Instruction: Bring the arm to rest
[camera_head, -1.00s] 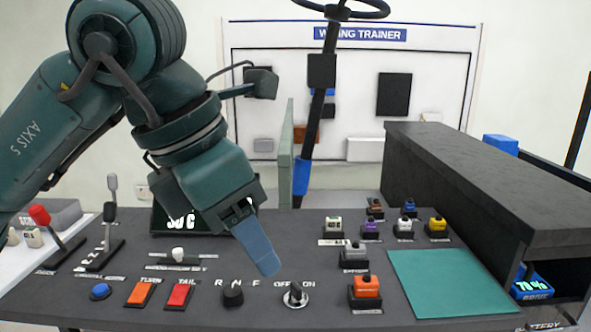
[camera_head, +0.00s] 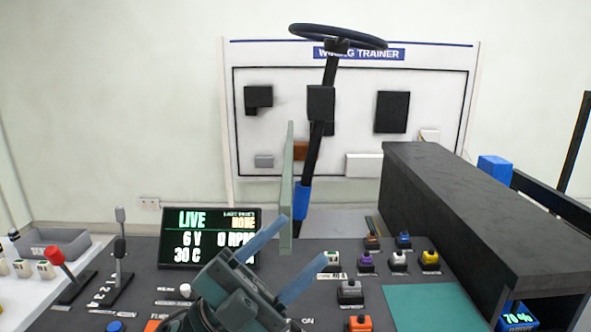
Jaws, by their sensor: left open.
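My left gripper (camera_head: 281,257) shows at the bottom centre of the head view, above the dark control panel (camera_head: 150,285). Its two blue fingers are spread apart and point up and to the right. Nothing is between them. The gripper body hides part of the panel's front, including the switches there. My right gripper is not in view.
A lit display (camera_head: 210,238) reading LIVE stands behind the gripper at left. A steering wheel (camera_head: 338,37) on a dark column and an upright green plate (camera_head: 287,190) rise behind. A black housing (camera_head: 480,225) stands at right. Levers (camera_head: 119,260) stand at left.

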